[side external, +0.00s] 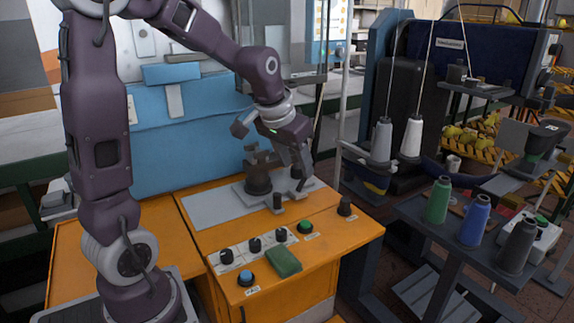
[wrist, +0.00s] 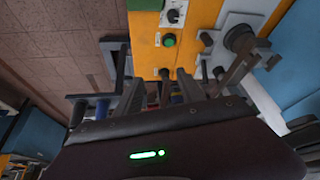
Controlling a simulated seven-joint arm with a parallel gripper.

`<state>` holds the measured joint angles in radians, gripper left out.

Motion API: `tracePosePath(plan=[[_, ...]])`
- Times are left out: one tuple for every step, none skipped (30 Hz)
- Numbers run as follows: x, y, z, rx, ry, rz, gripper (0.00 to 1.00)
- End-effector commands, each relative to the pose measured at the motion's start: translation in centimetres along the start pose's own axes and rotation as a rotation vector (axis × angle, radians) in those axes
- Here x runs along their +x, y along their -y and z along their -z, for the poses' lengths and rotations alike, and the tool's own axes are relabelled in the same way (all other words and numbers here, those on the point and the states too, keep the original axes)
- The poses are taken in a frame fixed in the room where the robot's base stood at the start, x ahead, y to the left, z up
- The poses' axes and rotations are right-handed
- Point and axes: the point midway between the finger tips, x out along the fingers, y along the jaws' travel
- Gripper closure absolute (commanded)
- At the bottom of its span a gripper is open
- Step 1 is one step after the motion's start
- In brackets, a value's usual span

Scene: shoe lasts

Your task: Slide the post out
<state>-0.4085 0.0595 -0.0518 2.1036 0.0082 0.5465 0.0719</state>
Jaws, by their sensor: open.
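My gripper (side external: 299,172) hangs over the right side of the grey plate (side external: 210,207) on the orange bench, fingers pointing down. It is open, and nothing shows held. Its fingers (wrist: 161,80) also show in the wrist view. A short black post (side external: 277,203) stands at the plate's front edge; the wrist view shows it too (wrist: 205,38). Another small dark upright (side external: 296,172) is close to the fingertips, partly hidden. I cannot tell which is the task's post, or whether a finger touches it. A dark round fixture (side external: 258,185) stands left of my gripper.
The bench front carries black knobs (side external: 254,244), a green button (side external: 304,227), a blue button (side external: 245,277) and a green pad (side external: 283,262). A black knob (side external: 345,205) stands near the right edge. A blue case (side external: 150,140) is behind. Thread cones (side external: 439,200) stand at right.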

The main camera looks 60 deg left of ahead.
Motion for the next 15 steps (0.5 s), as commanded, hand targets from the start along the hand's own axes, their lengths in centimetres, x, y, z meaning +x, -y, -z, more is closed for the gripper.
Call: tracePosePath(plan=[[-1.1,-0.7,-0.6,0.014,-0.008,-0.005,0.54],[-1.6,-1.0,-1.0,0.021,-0.010,-0.008,0.54],[-2.3,-1.5,-1.6,0.030,-0.012,-0.012,0.54],[-2.8,-1.8,-2.0,0.035,-0.013,-0.015,0.54],[-3.2,-2.0,-2.4,0.041,-0.015,-0.018,0.54],[-3.8,-2.4,-2.8,0.048,-0.016,-0.021,0.54],[-4.1,-2.6,-3.2,0.052,-0.017,-0.024,0.54],[-4.4,-2.8,-3.5,0.056,-0.018,-0.026,0.54],[-4.8,-3.0,-3.8,0.061,-0.019,-0.028,0.54],[-5.0,-3.1,-4.0,0.064,-0.020,-0.030,0.54],[-5.2,-3.2,-4.2,0.066,-0.020,-0.031,0.54],[-5.3,-3.3,-4.5,0.069,-0.019,-0.032,0.54],[-5.4,-3.4,-4.6,0.070,-0.020,-0.033,0.54],[-5.5,-3.4,-4.6,0.071,-0.020,-0.034,0.54],[-5.5,-3.4,-4.7,0.072,-0.020,-0.034,0.54]])
